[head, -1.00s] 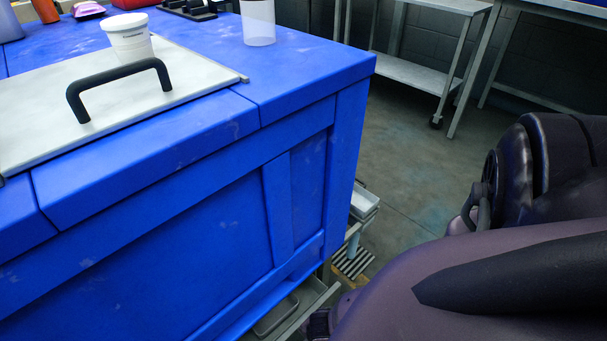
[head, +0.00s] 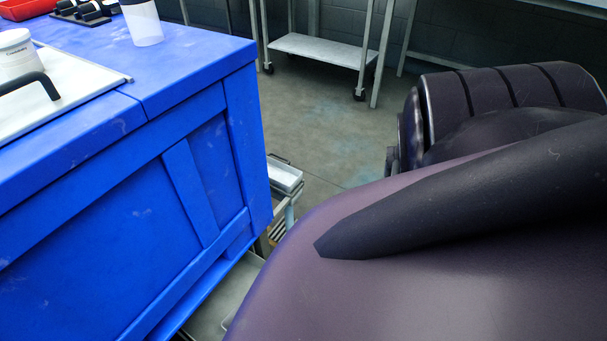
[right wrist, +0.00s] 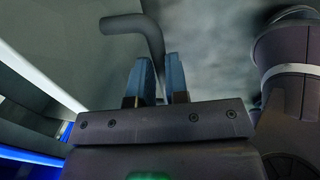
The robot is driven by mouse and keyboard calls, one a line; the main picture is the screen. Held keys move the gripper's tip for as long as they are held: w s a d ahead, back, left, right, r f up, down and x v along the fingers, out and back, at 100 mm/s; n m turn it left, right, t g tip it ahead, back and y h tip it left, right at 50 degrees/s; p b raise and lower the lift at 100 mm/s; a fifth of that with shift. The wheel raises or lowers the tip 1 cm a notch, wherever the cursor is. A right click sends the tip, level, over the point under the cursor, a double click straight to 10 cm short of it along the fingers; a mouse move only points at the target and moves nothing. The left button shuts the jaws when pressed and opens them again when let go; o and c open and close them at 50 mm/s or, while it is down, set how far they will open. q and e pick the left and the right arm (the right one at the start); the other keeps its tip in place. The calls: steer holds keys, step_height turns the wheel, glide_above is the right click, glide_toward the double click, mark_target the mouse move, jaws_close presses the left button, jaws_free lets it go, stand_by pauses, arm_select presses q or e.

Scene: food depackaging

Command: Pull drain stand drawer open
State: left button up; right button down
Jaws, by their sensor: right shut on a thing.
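A grey metal drawer (head: 213,307) shows low under the blue table in the head view, partly covered by my right arm. In the right wrist view a dark bent bar handle (right wrist: 146,30) reaches down to my right gripper (right wrist: 158,68). Its two blue fingers are shut on the handle, with the bar between them. A pale grey-green surface (right wrist: 70,45) lies beside the handle. The right gripper is hidden in the head view behind my own arm. My left gripper is not in view.
Floor is clear toward the metal shelf (head: 320,50).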

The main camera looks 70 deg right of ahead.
steer(key=shift+s, duration=0.1)
stand_by(0.3)
steer(key=c, duration=1.1)
jaws_free()
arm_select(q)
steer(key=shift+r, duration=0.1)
arm_select(e)
steer(key=shift+r, duration=0.1)
steer(key=shift+r, duration=0.35)
step_height(320, 180, up, 2)
steer(key=shift+r+p, duration=0.15)
steer(key=shift+p, duration=0.75)
arm_select(q)
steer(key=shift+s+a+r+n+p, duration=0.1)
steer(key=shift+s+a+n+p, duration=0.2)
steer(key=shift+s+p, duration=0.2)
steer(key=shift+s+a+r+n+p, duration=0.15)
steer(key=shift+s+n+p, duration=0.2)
steer(key=shift+p, duration=0.25)
arm_select(e)
steer(key=r, duration=0.2)
steer(key=s+r, duration=0.1)
steer(key=r, duration=0.1)
steer(key=shift+s+a+r, duration=0.15)
